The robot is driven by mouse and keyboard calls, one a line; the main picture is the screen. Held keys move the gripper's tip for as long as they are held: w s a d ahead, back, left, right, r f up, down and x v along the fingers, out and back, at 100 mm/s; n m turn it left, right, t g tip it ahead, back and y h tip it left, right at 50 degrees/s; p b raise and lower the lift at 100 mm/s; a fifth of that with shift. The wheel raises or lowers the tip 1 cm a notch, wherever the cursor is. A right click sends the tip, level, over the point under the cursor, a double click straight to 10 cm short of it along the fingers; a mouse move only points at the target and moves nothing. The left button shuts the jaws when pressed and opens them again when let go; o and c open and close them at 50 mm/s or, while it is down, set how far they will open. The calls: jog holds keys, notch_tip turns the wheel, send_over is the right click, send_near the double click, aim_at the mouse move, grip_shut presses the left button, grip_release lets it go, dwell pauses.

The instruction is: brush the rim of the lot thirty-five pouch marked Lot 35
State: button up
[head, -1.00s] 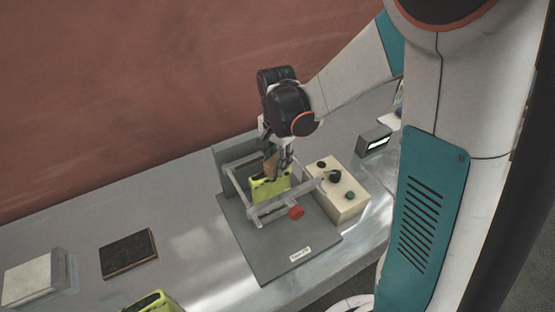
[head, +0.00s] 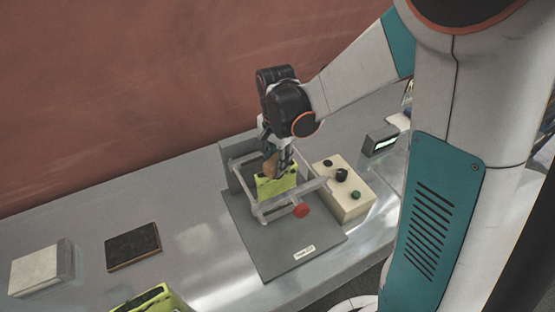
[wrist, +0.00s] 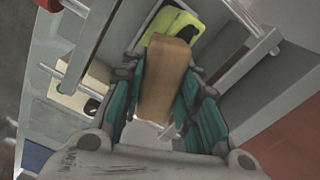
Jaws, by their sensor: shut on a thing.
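My gripper (head: 281,160) is shut on a wooden brush (wrist: 165,80), whose tan block sits between the teal finger pads in the wrist view. The yellow-green pouch (head: 277,187) stands in the clamp frame of the grey fixture, directly below my gripper. It also shows in the wrist view (wrist: 180,22), beyond the brush end. The brush is over the pouch's top edge; I cannot tell if the bristles touch the rim. No lot mark on the pouch can be read. A second yellow-green pouch (head: 147,298) is at the front edge of the head view.
The grey fixture base (head: 260,240) carries a red knob (head: 301,211) and a small label. A beige control box (head: 347,196) with knobs stands at its right. A small display (head: 380,140) is behind. A dark pad (head: 132,246) and a pale block (head: 36,268) lie left.

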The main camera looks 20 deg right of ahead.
aim_at(263, 163)
jog(key=shift+a, duration=0.15)
jog(key=shift+s+a, duration=0.2)
jog(key=shift+a, duration=0.8)
jog(key=shift+a, duration=0.15)
jog(key=shift+s+a+b, duration=0.25)
jog(key=shift+a+b, duration=0.05)
jog(key=shift+a, duration=0.6)
jog(key=shift+d, duration=0.2)
jog(key=shift+w+d, duration=0.25)
jog(key=shift+d, duration=0.65)
jog(key=shift+d, duration=0.15)
jog(key=shift+w+d, duration=0.2)
jog(key=shift+d, duration=0.75)
